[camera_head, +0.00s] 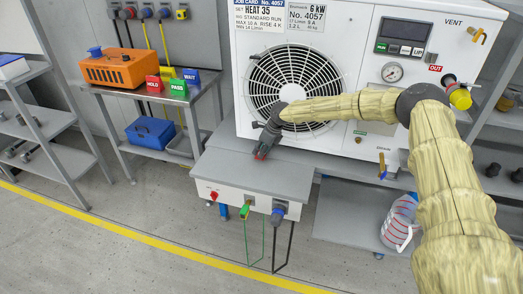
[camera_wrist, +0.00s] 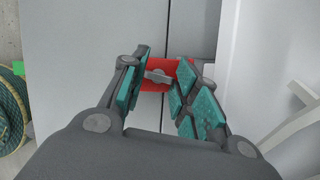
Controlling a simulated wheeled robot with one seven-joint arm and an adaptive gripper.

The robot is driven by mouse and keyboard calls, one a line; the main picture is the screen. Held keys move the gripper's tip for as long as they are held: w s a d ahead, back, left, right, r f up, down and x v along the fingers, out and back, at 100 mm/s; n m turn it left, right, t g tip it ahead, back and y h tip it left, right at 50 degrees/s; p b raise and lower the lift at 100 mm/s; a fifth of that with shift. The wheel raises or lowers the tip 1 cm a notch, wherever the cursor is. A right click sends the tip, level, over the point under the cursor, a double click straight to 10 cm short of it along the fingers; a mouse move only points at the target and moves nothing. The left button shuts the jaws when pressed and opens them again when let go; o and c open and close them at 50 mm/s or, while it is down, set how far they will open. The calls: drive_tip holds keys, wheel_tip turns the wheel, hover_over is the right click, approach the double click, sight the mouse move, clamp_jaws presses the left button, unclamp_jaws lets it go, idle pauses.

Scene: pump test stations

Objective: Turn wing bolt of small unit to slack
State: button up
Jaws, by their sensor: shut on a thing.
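The small unit is a low bench-like box with a grey top (camera_head: 270,178) and a white front, standing before the large white unit. In the wrist view, a red part (camera_wrist: 150,84) lies on the grey surface beside a dark seam. A grey wing bolt (camera_wrist: 159,76) sits on it, between my fingers. My gripper (camera_head: 262,153) reaches down to the grey top; it also shows in the wrist view (camera_wrist: 163,70), with teal pads on both sides of the wing bolt. It is shut on the wing bolt; the fingers partly hide the red part.
The white unit (camera_head: 360,110) with a fan grille stands close behind my gripper. A red knob (camera_head: 214,195), green connector (camera_head: 245,211) and blue connector (camera_head: 278,215) are on the small unit's front. A side table (camera_head: 125,92) with an orange box is at left. A jug (camera_head: 398,224) stands low at right.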

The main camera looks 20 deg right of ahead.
drive_tip(key=o, duration=1)
drive_tip(key=shift+d, duration=0.15)
